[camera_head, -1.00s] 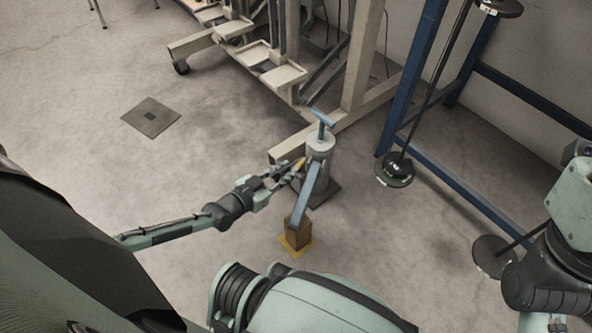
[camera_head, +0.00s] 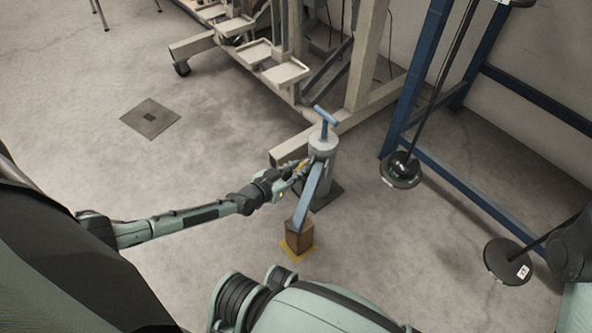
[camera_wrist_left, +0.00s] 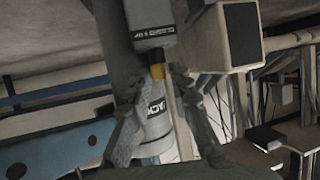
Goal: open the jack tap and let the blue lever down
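The grey jack (camera_head: 324,152) stands upright on the floor with a blue T-shaped handle (camera_head: 327,116) on top; its body shows in the left wrist view (camera_wrist_left: 156,118). The blue lever (camera_head: 309,194) slopes from the jack down towards a wooden block (camera_head: 299,238); a blue piece with holes shows at the left of the left wrist view (camera_wrist_left: 60,148). The yellow tap (camera_wrist_left: 157,72) lies between the fingertips of my left gripper (camera_wrist_left: 158,82), also in the head view (camera_head: 300,169). The fingers look apart, with gaps beside the tap; contact is unclear. My right gripper is out of view.
A beige frame (camera_head: 360,60) stands close behind the jack. A blue rack (camera_head: 413,90) with a bar and round weights (camera_head: 401,170) stands to the right. A yellow plate (camera_head: 285,250) lies under the block.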

